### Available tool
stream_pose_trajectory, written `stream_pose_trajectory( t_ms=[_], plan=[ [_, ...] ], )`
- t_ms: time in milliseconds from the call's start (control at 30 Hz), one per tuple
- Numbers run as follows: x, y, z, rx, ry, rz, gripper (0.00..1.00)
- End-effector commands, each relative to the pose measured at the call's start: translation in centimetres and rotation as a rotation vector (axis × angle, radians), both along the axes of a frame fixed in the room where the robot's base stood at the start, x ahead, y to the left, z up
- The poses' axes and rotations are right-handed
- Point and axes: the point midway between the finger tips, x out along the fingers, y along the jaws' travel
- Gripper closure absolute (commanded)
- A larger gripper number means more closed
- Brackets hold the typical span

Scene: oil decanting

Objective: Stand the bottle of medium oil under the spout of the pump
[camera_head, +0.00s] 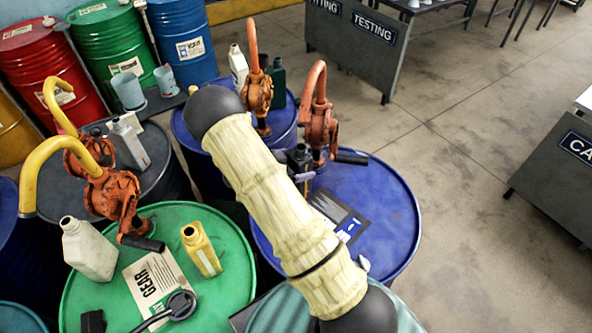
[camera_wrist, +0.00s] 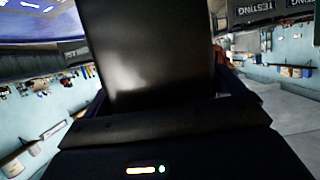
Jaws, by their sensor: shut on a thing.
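A dark bottle (camera_head: 298,160) with an open mouth shows just past my arm in the head view, beside the orange pump (camera_head: 319,128) on the near blue drum (camera_head: 385,205). The pump's spout (camera_head: 306,82) curves down above the bottle's mouth, but I cannot tell whether they line up. In the wrist view the dark bottle (camera_wrist: 155,50) fills the middle, between the jaws of my gripper (camera_wrist: 165,95), which is shut on it. My arm hides most of the gripper and the bottle's lower part in the head view. No label on the bottle is readable.
The green drum (camera_head: 95,290) marked GEAR holds a white jug (camera_head: 88,250), a yellow bottle (camera_head: 202,252) and a yellow-spouted pump (camera_head: 110,190). Another blue drum (camera_head: 200,150) with a pump (camera_head: 257,92) stands behind. Open floor (camera_head: 450,110) lies to the right.

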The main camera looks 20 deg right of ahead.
Motion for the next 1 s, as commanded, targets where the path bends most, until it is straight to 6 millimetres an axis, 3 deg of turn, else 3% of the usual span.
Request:
stream_pose_trajectory(
  t_ms=[33, 167, 600, 633, 1000],
  plan=[
    [0.0, 0.0, -1.1, -0.002, 0.000, 0.000, 0.53],
    [0.0, 0.0, -2.4, -0.001, -0.001, 0.000, 0.53],
    [0.0, 0.0, -2.7, -0.001, -0.001, 0.000, 0.53],
    [0.0, 0.0, -2.7, 0.001, 0.000, 0.000, 0.00],
    [-0.1, 0.4, -2.2, 0.001, -0.001, 0.002, 0.00]
  ],
)
